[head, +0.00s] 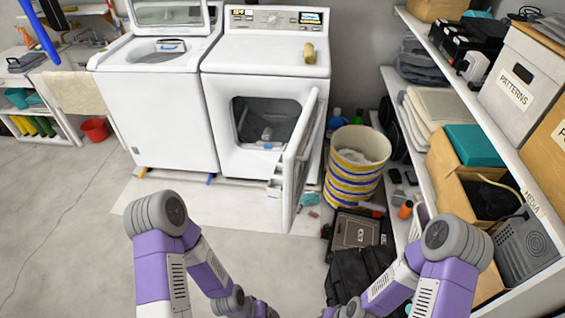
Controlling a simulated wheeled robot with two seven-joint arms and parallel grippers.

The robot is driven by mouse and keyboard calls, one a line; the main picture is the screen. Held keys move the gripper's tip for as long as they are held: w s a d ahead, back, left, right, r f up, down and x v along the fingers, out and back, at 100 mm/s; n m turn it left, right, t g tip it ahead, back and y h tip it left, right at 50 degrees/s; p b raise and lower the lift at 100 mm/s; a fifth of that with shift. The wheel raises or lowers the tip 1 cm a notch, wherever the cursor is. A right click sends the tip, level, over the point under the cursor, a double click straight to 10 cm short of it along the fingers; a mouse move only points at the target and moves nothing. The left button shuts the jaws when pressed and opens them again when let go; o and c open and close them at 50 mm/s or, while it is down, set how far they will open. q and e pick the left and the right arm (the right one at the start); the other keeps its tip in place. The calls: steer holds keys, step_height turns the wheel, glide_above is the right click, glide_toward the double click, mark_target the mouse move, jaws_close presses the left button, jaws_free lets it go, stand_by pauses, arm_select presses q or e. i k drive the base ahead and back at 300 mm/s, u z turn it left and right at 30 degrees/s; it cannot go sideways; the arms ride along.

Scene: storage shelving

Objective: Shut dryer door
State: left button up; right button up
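The white dryer (262,95) stands at the back centre, with a control panel on top. Its door (299,160) is swung wide open, hinged on the right side and sticking out toward me, seen nearly edge-on. The dark drum opening (266,122) shows, with something grey and blue inside low down. My two purple and grey arms come in from the bottom, left and right, and reach down toward the bottom edge. Both grippers are out of the picture, below the edge. No part of my arms touches the door.
A white washer (158,100) with its lid up stands left of the dryer. A striped basket (353,170) stands close right of the door. Black cases (358,232) lie on the floor before it. Loaded shelves (480,110) line the right. Floor at left is clear.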

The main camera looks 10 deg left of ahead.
mark_target(290, 175)
steer(key=z, duration=0.05)
steer(key=k, duration=0.5)
steer(key=u, duration=0.7)
steer(key=i, duration=1.6)
steer(key=z, duration=0.7)
